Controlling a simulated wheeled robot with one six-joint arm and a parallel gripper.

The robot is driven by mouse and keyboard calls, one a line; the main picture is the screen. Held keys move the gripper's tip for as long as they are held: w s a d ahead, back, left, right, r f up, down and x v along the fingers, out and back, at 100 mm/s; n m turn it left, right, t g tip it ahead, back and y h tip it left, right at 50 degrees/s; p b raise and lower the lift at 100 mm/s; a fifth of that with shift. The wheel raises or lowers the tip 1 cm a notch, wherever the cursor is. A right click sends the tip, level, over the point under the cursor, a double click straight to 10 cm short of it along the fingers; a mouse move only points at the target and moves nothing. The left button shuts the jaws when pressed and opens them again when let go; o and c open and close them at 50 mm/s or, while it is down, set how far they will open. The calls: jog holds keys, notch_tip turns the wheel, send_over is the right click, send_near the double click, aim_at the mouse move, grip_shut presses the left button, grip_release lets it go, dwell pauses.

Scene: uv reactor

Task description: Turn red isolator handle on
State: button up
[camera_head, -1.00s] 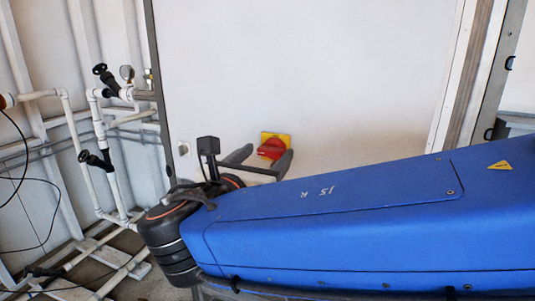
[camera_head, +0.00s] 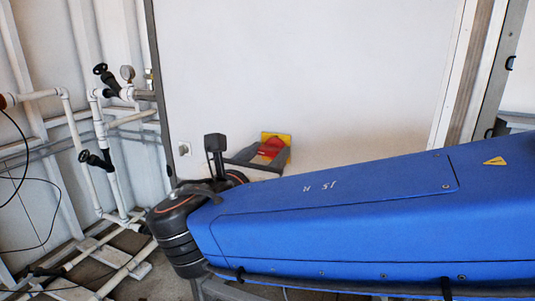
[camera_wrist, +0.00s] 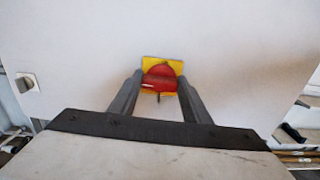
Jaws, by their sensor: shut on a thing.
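The red isolator handle (camera_head: 271,147) sits on a yellow square plate (camera_head: 287,138) on the white wall panel. My gripper (camera_head: 274,153) is at the handle, its two grey fingers shut on it. In the wrist view the red handle (camera_wrist: 160,76) lies between the fingertips of my gripper (camera_wrist: 160,82), one on each side. The yellow plate (camera_wrist: 177,66) shows behind it. The fingers partly cover the handle in the head view, and I cannot tell its exact switch position.
White pipes with black valves (camera_head: 106,125) stand at the left. A frame edge (camera_head: 465,75) is at the right.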

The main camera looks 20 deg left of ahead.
jog(key=m, duration=0.5)
jog(key=shift+d, duration=0.1)
jog(key=m, duration=0.4)
jog(key=shift+d+m, duration=0.1)
jog(key=shift+m, duration=0.3)
dwell(0.4)
jog(key=o, duration=1)
jog(key=shift+o, duration=0.2)
jog(key=s+a, duration=0.1)
jog(key=s, duration=1.6)
jog(key=shift+s+a, duration=0.15)
jog(key=shift+s, duration=0.05)
